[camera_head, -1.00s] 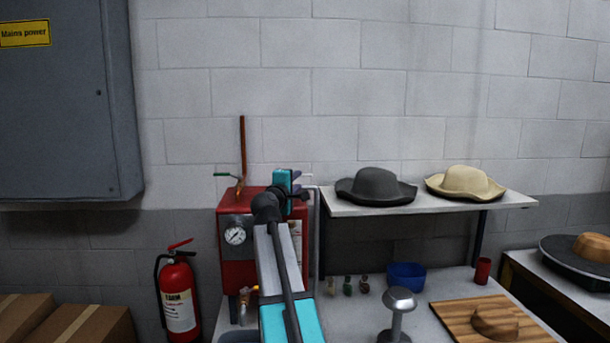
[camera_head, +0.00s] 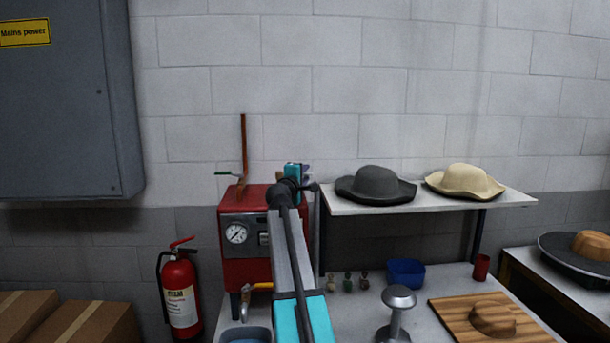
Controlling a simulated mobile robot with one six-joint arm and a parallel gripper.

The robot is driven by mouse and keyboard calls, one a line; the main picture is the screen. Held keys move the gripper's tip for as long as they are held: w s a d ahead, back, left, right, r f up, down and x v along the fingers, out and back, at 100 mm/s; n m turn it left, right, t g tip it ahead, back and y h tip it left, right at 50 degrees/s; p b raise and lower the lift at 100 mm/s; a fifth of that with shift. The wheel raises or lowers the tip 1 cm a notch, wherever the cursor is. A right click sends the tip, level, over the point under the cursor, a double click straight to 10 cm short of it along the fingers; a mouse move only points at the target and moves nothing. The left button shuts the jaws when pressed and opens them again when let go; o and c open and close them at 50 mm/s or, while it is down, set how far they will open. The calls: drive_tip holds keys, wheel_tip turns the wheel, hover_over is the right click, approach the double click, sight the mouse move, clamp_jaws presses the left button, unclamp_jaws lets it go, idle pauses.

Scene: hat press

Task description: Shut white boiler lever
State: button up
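The red boiler (camera_head: 245,268) stands on the table left of centre, with a round gauge (camera_head: 236,234) on its front. A green-handled lever (camera_head: 229,174) sits on its top by a copper pipe, and a yellow lever (camera_head: 258,286) is low on its front. I cannot make out a white lever; my arm covers the boiler's right side. My gripper (camera_head: 305,173) is at the boiler's top right corner, beyond my turquoise wrist. Its fingers are small and partly hidden, so whether it is open or holds anything does not show.
A shelf (camera_head: 430,203) with a grey hat (camera_head: 376,184) and a cream hat (camera_head: 464,181) stands close right of my gripper. Below it are small bottles, a blue bowl (camera_head: 406,273) and a metal stand (camera_head: 398,312). A fire extinguisher (camera_head: 180,293) hangs left of the boiler.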

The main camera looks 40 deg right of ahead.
clamp_jaws()
idle(1.4)
